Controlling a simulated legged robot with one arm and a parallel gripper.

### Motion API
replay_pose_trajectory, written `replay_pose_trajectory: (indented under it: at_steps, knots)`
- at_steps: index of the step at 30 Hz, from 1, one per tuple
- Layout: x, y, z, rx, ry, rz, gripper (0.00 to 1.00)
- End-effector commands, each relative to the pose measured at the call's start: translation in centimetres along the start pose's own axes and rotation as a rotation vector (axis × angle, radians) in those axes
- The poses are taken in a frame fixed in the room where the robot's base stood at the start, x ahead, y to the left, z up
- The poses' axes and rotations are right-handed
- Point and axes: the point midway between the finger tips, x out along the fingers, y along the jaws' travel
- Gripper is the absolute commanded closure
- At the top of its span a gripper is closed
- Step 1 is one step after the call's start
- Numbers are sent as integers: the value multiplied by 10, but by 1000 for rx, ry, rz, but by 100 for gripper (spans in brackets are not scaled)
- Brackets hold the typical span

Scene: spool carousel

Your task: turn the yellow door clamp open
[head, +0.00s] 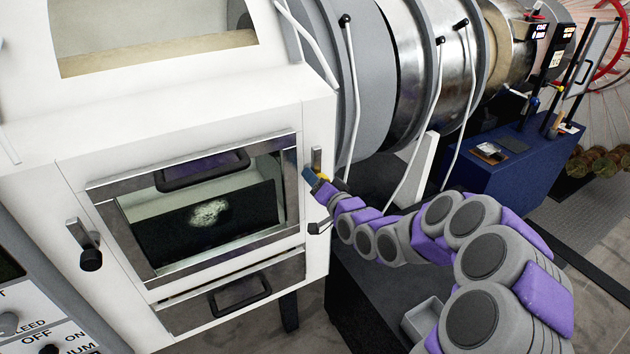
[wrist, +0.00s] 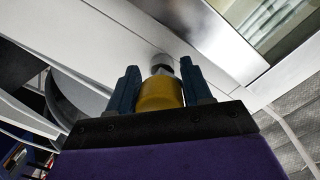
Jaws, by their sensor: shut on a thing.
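The yellow door clamp (wrist: 160,92) sits between the two blue fingers of my gripper (wrist: 160,85) in the wrist view, with its metal stem going into the white cabinet face. In the head view only a small bit of the yellow clamp (head: 322,176) shows beside my gripper (head: 312,178), at the right of the oven-like door (head: 190,205). My gripper is shut on the clamp. The door is closed in its metal frame, and its window shows a dark tray with a pale heap. A metal plate (head: 316,158) stands upright just above the clamp.
A black-knobbed latch (head: 91,258) is on the door's left side. A drawer (head: 238,295) with a black handle is below. Metal drums (head: 400,70) with hanging hoses stand at right, and a blue cabinet (head: 515,160) is farther back.

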Motion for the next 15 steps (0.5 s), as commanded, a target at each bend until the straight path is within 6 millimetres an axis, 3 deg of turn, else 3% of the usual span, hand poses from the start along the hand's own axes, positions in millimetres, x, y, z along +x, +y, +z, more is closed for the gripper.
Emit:
replay_pose_trajectory:
  at_steps: [1,2,3,9,15]
  knots:
    - [0,-2,-13,4,28,-6,100]
    - [0,-2,-13,4,28,-6,100]
    - [0,-2,-13,4,28,-6,48]
    - [0,0,-12,3,23,-3,31]
    - [-2,0,-8,2,15,-1,31]
